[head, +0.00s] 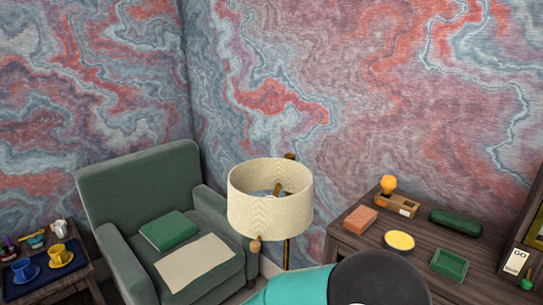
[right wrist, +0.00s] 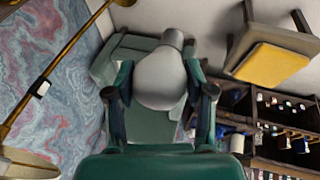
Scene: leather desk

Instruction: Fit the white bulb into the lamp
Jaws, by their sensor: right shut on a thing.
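The white bulb (right wrist: 160,80) is held between the fingers of my right gripper (right wrist: 161,88) in the right wrist view, its round glass toward the camera and its grey base pointing away. The lamp has a cream drum shade (head: 270,205), open at the top, on a brass pole (head: 286,252) in the head view. A brownish fitting (head: 278,190) shows inside the shade. A wooden pull ball (head: 255,246) hangs below it. In the right wrist view the lamp pole (right wrist: 45,85) slants at the left, apart from the bulb. My left gripper is not in view.
A green armchair (head: 135,190) stands left of the lamp. The desk (head: 360,238) at right carries an amber bulb (head: 388,184) in a wooden holder, an orange block (head: 360,219), a yellow round thing (head: 399,241) and green cases. A side table with cups stands far left.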

